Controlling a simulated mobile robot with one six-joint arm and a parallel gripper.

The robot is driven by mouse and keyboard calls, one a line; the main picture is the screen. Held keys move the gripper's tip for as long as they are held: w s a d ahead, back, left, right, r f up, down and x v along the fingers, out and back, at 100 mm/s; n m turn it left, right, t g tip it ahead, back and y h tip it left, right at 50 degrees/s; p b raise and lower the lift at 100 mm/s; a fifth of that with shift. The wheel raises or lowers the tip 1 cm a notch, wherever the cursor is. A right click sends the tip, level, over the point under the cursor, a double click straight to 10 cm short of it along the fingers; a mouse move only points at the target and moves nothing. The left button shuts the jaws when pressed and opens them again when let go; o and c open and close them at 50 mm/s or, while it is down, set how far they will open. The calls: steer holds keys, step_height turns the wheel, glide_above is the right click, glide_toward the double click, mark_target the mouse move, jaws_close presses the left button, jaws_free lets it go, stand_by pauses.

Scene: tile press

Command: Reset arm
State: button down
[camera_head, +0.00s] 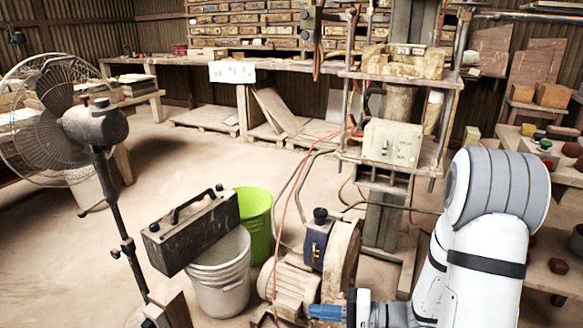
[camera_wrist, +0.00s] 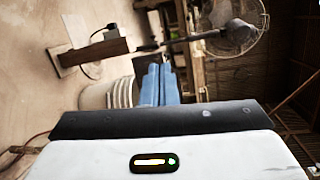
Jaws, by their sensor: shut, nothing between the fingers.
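My gripper (camera_head: 314,312) shows at the bottom of the head view, with its blue fingers pointing left in front of the motor's base. In the wrist view the two blue fingers of my gripper (camera_wrist: 158,80) lie side by side, shut and empty. My white and grey arm fills the right of the head view and hides part of the floor and bench behind it.
A pedestal fan (camera_head: 95,125) stands left. A dark metal box (camera_head: 192,232) rests over a white bucket (camera_head: 222,285), beside a green bucket (camera_head: 256,215). A motor unit (camera_head: 290,290) with hoses is close to my gripper. The press (camera_head: 392,143) stands behind. Open floor lies centre-left.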

steer(key=s+r+n+g+h+p, duration=0.2)
steer(key=s+r+g+h+p, duration=0.25)
steer(key=r, duration=0.45)
steer(key=s+r+n+g+h+p, duration=0.2)
steer(key=s+r+h+p, duration=0.1)
steer(key=s+r+p, duration=0.5)
steer(key=d+r+t+h+p, duration=0.1)
steer(key=d+r+h+p, duration=0.1)
steer(key=r, duration=0.4)
steer(key=w+d+r+t+h+p, duration=0.1)
steer(key=d+r+t+h+p, duration=0.1)
steer(key=r+p, duration=0.3)
steer(key=d+r+t+h+p, duration=0.2)
steer(key=d+r+h+p, duration=0.1)
steer(key=r, duration=0.5)
steer(key=shift+w+d+n+h+p, duration=0.35)
steer(key=shift+d+h, duration=0.25)
steer(key=shift+h, duration=0.25)
steer(key=shift+s+r, duration=0.1)
steer(key=shift+s, duration=0.05)
